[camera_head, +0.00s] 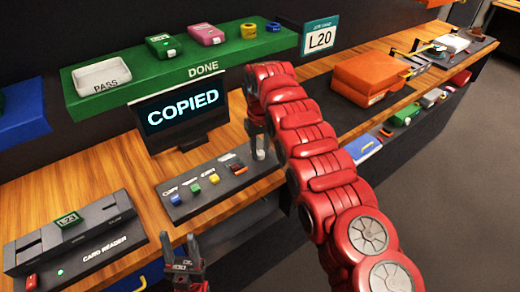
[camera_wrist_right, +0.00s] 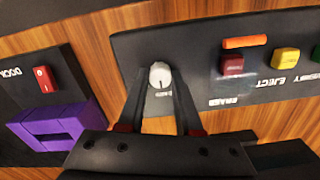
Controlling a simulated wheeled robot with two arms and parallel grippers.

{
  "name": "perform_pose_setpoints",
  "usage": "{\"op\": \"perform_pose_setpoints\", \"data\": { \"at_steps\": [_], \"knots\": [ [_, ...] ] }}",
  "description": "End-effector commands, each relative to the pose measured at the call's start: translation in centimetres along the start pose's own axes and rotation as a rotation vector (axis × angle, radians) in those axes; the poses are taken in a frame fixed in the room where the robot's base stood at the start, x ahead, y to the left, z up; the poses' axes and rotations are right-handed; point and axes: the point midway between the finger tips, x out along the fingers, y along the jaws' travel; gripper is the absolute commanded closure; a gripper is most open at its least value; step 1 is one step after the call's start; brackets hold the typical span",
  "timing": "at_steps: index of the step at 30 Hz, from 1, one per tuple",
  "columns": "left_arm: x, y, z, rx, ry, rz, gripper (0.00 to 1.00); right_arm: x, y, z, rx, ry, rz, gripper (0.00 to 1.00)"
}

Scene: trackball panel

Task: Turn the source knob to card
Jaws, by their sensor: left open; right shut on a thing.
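The source knob (camera_wrist_right: 160,73) is a small round pale knob with a dark pointer mark at the end of the dark control panel (camera_wrist_right: 200,60). In the right wrist view my right gripper (camera_wrist_right: 160,88) is shut on it, one finger on each side. Its label is partly hidden and too small to read, so I cannot tell which setting it points to. In the head view my right gripper (camera_head: 258,148) is at the panel's right end, partly behind my red arm. My left gripper (camera_head: 187,266) is open and empty, in front of the bench, near the card reader (camera_head: 88,250).
Coloured buttons, including a green one (camera_head: 195,188), sit left of the knob. A screen (camera_head: 181,113) behind reads COPIED. A green DONE shelf (camera_head: 150,75) hangs above. In the right wrist view, a purple block (camera_wrist_right: 52,125) and red switch (camera_wrist_right: 43,79) lie beside the panel.

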Motion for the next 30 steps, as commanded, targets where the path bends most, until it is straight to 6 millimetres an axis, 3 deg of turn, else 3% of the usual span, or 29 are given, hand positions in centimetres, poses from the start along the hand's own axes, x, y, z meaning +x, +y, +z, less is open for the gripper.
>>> {"op": "perform_pose_setpoints", "data": {
  "at_steps": [8, 9, 14, 24, 30],
  "knots": [
    [0.0, 0.0, 0.0, 0.000, 0.000, 0.000, 0.50, -0.1, 0.0, -0.1, -0.001, 0.004, 0.001, 1.00],
    [0.0, 0.0, 0.0, 0.000, 0.000, 0.000, 0.50, -0.1, 0.0, -0.1, -0.001, 0.004, 0.001, 0.63],
    [0.0, 0.0, 0.0, 0.000, 0.000, 0.000, 0.50, -0.1, 0.0, -0.1, 0.000, 0.003, 0.000, 0.36],
    [0.1, 0.0, 0.0, 0.000, 0.000, 0.000, 0.50, -0.2, 0.0, 0.0, 0.000, 0.002, 0.000, 0.36],
    [0.9, -0.1, -0.1, 0.000, 0.000, 0.000, 0.50, -2.2, -0.1, -0.1, 0.000, 0.002, 0.001, 0.36]
  ]
}}
